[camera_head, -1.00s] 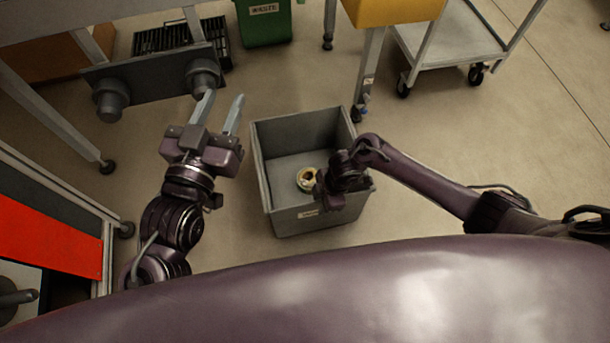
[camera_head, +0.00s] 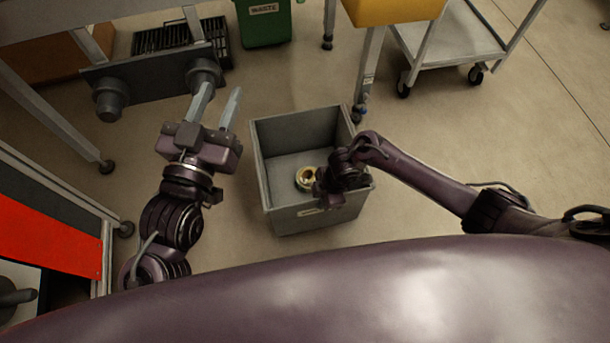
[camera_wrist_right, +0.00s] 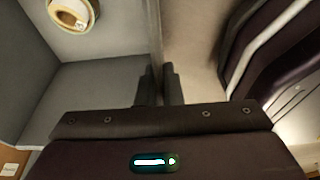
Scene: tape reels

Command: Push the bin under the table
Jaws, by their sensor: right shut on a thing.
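The grey bin (camera_head: 297,126) stands upright on the floor in the middle of the head view, with a small round reel (camera_head: 306,178) inside. My right gripper (camera_head: 328,188) is at the bin's near right side. In the right wrist view its fingers (camera_wrist_right: 158,84) are closed on the bin's upright wall (camera_wrist_right: 154,30), and the reel (camera_wrist_right: 73,12) shows at the top left. My left gripper (camera_head: 215,103) is open and empty, left of the bin and apart from it. A metal table (camera_head: 40,28) with grey legs stands at the upper left.
A green waste bin (camera_head: 264,25) stands at the back. A table leg (camera_head: 369,75) below a yellow container (camera_head: 392,10) is just beyond the grey bin. A wheeled cart (camera_head: 450,45) is at the upper right. Floor to the right is clear.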

